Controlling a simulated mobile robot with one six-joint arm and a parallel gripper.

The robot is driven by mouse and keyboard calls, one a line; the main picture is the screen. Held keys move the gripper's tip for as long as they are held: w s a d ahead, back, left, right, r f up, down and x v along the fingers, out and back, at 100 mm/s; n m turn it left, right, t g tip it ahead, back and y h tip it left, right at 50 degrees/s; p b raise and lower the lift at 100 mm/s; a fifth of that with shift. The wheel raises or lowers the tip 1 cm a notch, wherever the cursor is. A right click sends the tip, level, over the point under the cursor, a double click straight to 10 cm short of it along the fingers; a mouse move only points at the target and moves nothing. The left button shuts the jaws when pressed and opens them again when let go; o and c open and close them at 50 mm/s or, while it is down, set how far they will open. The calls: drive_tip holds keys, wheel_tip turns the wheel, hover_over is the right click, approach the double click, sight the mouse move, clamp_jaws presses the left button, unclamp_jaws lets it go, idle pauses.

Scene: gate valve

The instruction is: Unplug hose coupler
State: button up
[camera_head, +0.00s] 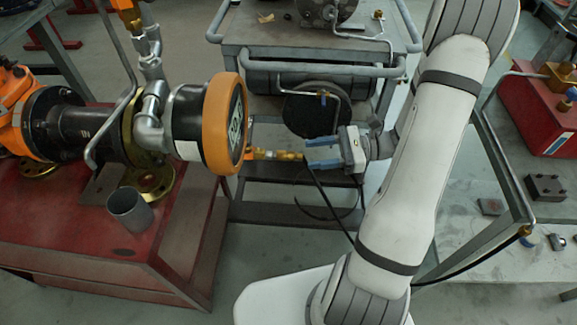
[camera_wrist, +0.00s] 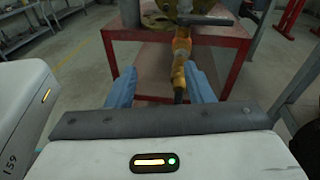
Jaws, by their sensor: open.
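The brass hose coupler (camera_head: 282,155) sticks out to the right from the orange-rimmed round valve part (camera_head: 225,122) in the head view. A black hose (camera_head: 330,205) hangs from the coupler's right end and curves down behind my arm. My gripper (camera_head: 309,154) is open, with its blue fingers pointing left at the coupler's hose end. In the wrist view, the coupler (camera_wrist: 181,60) shows ahead between the open fingers (camera_wrist: 160,70), nearer the right finger. The dark hose end (camera_wrist: 178,96) drops between the fingers. I cannot tell whether either finger touches it.
The valve assembly stands on a red table (camera_head: 110,245) with a grey metal cup (camera_head: 130,211). A grey cart (camera_head: 290,45) stands behind my gripper, its rail and lower shelf close by. A grey metal frame (camera_head: 500,175) is to the right of my arm.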

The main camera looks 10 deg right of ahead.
sight(295, 156)
drive_tip(key=f+m+t, duration=0.1)
drive_tip(key=w+d+f+t, duration=0.1)
drive_tip(key=d+f+m+b, duration=0.1)
drive_tip(key=f, duration=0.1)
drive_tip(key=shift+w+d+m+t+y, duration=0.15)
drive_tip(key=shift+d+m+t+y, duration=0.15)
drive_tip(key=shift+t+y, duration=0.1)
drive_tip(key=shift+a, duration=0.2)
drive_tip(key=shift+x, duration=4.4)
drive_tip(key=shift+f, duration=0.1)
drive_tip(key=shift+c, duration=0.2)
clamp_jaws()
drive_tip(key=shift+d, duration=0.1)
drive_tip(key=shift+p+v, duration=0.45)
drive_tip(key=shift+v, duration=2.45)
